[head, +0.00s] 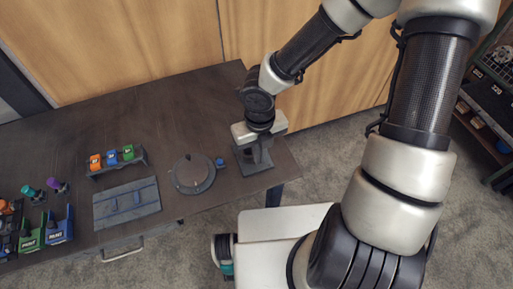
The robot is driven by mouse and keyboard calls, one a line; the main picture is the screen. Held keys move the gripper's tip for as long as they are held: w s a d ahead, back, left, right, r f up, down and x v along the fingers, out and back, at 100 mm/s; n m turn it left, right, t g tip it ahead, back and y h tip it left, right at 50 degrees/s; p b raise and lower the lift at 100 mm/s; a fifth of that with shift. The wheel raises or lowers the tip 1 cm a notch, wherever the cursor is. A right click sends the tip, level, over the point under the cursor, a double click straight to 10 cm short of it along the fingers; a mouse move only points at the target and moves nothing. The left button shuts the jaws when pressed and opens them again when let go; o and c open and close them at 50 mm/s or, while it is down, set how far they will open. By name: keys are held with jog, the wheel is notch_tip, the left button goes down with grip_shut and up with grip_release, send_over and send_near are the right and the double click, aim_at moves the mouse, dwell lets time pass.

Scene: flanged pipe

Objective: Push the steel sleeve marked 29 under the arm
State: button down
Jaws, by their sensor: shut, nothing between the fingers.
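My gripper (260,143) is at the right end of the dark table, low over a dark stand with a square base plate (257,168). Its fingers are shut and look empty, though they are small and partly lost against the dark stand. I cannot tell whether they touch it. I cannot make out a steel sleeve marked 29 or read any such number. My gripper and wrist cover much of the stand, so a sleeve there may be hidden.
A round grey disc (194,174) lies left of the stand, with a small blue piece (220,162) beside it. Further left are a rack (118,168) of coloured pieces, a grey panel (127,204) and labelled bins (60,227). A wooden wall (150,40) stands behind the table.

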aim_at(252, 156)
notch_tip(252, 156, down, 9)
jog(key=b, duration=0.3)
jog(key=shift+s+f, duration=0.1)
jog(key=shift+f, duration=0.1)
jog(key=w, duration=0.2)
jog(key=shift+w+a+r+p, duration=0.3)
jog(key=shift+a+p, duration=0.1)
jog(key=shift+w+a, duration=0.25)
jog(key=shift+w, duration=0.45)
jog(key=shift+w+p, duration=0.1)
jog(key=shift+p, duration=0.2)
jog(key=shift+w+a+r, duration=0.1)
jog(key=shift+w+a, duration=0.05)
jog(key=shift+w, duration=0.2)
jog(key=shift+w+a+f, duration=0.2)
jog(key=shift+w, duration=0.35)
jog(key=shift+s+d+r, duration=0.1)
jog(key=shift+s, duration=0.1)
